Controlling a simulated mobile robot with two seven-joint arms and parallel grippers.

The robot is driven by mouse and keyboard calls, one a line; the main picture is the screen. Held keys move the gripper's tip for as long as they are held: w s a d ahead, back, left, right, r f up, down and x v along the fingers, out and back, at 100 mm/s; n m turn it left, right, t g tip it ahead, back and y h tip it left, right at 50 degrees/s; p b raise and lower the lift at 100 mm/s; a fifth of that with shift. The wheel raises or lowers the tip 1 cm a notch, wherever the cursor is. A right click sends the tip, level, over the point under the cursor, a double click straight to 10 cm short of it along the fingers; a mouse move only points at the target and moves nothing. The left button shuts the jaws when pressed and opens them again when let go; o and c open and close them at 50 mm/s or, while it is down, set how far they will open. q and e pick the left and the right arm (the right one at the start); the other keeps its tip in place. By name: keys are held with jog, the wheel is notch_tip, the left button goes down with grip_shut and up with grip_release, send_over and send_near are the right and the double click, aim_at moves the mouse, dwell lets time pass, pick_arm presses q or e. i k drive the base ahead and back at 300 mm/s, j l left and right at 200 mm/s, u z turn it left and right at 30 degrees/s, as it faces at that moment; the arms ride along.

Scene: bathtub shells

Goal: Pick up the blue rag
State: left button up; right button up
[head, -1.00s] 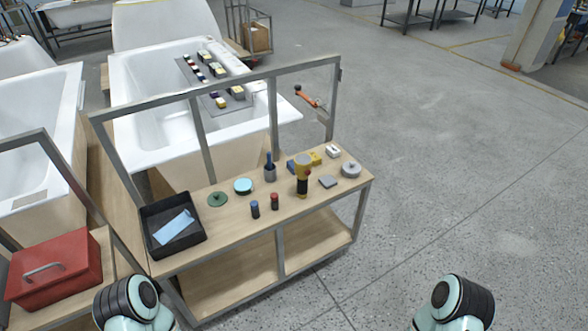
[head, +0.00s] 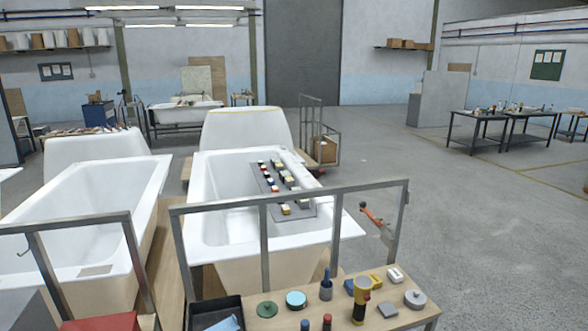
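A light blue cloth, which looks like the blue rag (head: 228,323), lies in a black tray (head: 194,310) on the workbench. The tray is at the bottom of the head view, left of centre, and the lower edge of the picture cuts off both tray and cloth. Neither of my grippers is in view.
The wooden workbench (head: 393,290) also holds a green disc (head: 267,309), a light blue disc (head: 296,299), a yellow-and-black tool (head: 361,299) and small items. A metal frame (head: 264,235) rises behind them. White bathtubs (head: 222,187) stand beyond. The floor at right (head: 490,230) is clear.

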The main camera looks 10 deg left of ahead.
aim_at(348, 284)
jog(key=l+u, duration=0.1)
jog(key=u, duration=0.7)
jog(key=i+l+u, duration=0.1)
jog(key=l+u, duration=0.95)
jog(key=l, duration=0.25)
jog(key=k+l+u, duration=0.1)
jog(key=l, duration=0.25)
jog(key=k+l+u, duration=0.1)
jog(key=l, duration=0.2)
